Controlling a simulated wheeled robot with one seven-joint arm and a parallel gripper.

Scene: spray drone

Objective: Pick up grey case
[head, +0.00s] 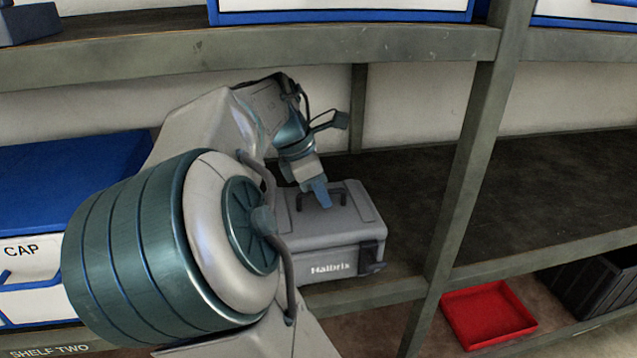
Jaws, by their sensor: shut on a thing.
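The grey case (335,245) sits on the middle shelf (400,240), near its front edge and left of an upright post. It is a box with a lid, a dark handle on top, a dark latch at its right end and the word "Halbrix" on its front. My gripper (322,200) comes down from above and is shut on the handle of the case. The fingertips are small here, and my arm hides the left part of the case.
A grey upright post (465,190) stands right of the case. A white and blue box (35,250) is at left on the same shelf. A red tray (488,314) and a black crate (598,290) are lower right. The shelf right of the post is clear. An upper shelf beam (350,43) runs above.

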